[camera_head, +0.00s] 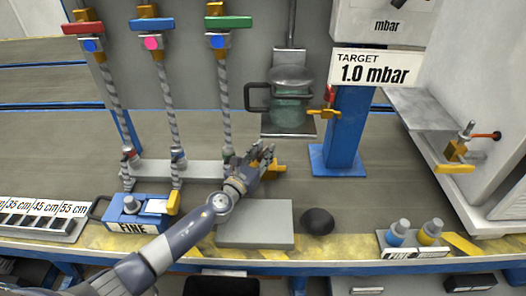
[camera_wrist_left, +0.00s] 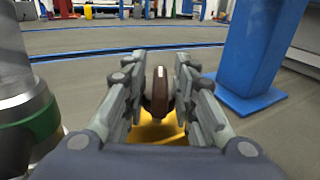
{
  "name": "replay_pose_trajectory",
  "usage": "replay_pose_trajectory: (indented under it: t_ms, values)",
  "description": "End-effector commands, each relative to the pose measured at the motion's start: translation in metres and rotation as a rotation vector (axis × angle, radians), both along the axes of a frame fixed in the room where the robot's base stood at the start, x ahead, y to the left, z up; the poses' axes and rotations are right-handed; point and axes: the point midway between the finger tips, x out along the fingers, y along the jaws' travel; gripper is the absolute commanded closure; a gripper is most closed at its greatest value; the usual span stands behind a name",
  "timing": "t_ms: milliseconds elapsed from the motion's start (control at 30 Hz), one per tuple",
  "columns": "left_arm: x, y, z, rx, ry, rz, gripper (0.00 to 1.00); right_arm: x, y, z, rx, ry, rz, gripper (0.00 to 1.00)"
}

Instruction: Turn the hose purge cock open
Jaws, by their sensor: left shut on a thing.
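My left gripper (camera_head: 259,158) reaches in from the lower left to the foot of the right-hand hose. Its fingers are shut on a dark brown upright handle (camera_wrist_left: 161,92) above a yellow body (camera_wrist_left: 158,132), which looks like the hose purge cock. In the head view the yellow part (camera_head: 275,169) shows just right of the fingers, and the fingers hide most of the handle. The right-hand grey braided hose (camera_head: 225,115) comes down to a green-ringed fitting close by. A large grey fitting with a green band (camera_wrist_left: 40,122) is left of the fingers in the wrist view. My right gripper is not in view.
A blue post (camera_head: 345,130) stands right of the gripper, carrying a target sign (camera_head: 376,68). A glass jar (camera_head: 288,100) sits behind. A grey block (camera_head: 256,224), a black knob (camera_head: 317,221) and a blue box (camera_head: 130,215) lie in front. Another yellow valve (camera_head: 456,153) is at right.

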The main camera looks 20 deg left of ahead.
Motion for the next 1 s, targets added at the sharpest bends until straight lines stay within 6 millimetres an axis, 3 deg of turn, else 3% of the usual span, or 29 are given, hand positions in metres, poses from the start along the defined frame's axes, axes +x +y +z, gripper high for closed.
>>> replay_pose_trajectory:
  t_ms: [233,300,500,700,1000]
  values:
    - [0.000,-0.002,0.003,-0.003,0.003,0.111,0.98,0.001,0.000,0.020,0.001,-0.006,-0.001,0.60]
    - [0.000,-0.002,0.003,-0.004,0.003,0.148,0.98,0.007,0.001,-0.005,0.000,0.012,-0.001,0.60]
    - [0.000,-0.002,0.002,-0.003,0.002,0.253,0.98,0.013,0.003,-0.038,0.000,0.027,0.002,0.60]
    - [0.000,-0.002,0.000,-0.003,0.002,0.349,0.98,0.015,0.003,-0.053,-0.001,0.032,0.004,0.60]
    - [0.000,-0.001,0.000,0.000,0.001,0.460,0.98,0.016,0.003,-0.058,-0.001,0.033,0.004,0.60]
